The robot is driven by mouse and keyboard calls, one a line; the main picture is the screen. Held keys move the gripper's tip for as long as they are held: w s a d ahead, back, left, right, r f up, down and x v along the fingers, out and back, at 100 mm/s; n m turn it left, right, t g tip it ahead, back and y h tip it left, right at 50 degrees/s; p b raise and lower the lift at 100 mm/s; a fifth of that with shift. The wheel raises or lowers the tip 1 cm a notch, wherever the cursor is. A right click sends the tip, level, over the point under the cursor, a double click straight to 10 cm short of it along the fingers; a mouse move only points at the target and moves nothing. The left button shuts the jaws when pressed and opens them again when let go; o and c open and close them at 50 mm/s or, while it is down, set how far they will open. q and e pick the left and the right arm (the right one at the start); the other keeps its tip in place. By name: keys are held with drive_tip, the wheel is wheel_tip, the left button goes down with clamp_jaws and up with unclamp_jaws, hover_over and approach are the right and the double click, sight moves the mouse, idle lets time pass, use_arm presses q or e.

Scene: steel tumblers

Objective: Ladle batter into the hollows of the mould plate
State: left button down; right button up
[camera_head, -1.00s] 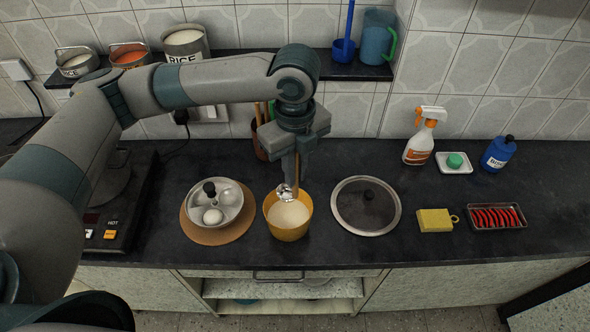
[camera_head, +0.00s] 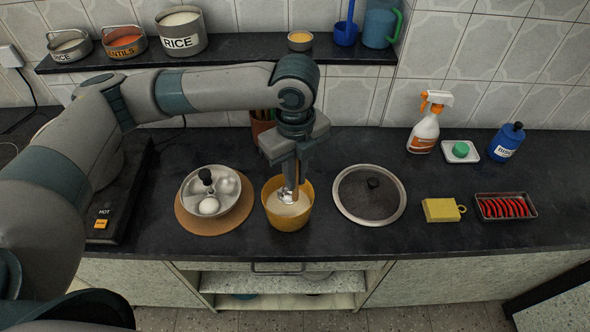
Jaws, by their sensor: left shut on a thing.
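My left gripper (camera_head: 296,174) points down over the yellow bowl (camera_head: 273,217) and is shut on the ladle (camera_head: 288,195). The ladle's steel head is down inside the bowl, at the pale batter (camera_head: 293,207); how deep it sits is hard to tell. The round steel mould plate (camera_head: 236,203) stands left of the bowl on a brown round mat (camera_head: 196,229). It has a dark knob in the middle. One front hollow holds a white, filled-looking round; the other hollows look grey. My right gripper is not in view.
A glass lid (camera_head: 371,194) lies right of the bowl. A hotplate (camera_head: 125,205) is at left. A shelf (camera_head: 240,51) with containers runs behind.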

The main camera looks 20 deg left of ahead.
sight(295, 192)
use_arm(q)
drive_tip(key=shift+f+b, duration=0.4)
drive_tip(key=shift+f, duration=1.3)
drive_tip(key=shift+f+b, duration=0.35)
drive_tip(key=shift+f, duration=1.15)
drive_tip(key=shift+r, duration=0.1)
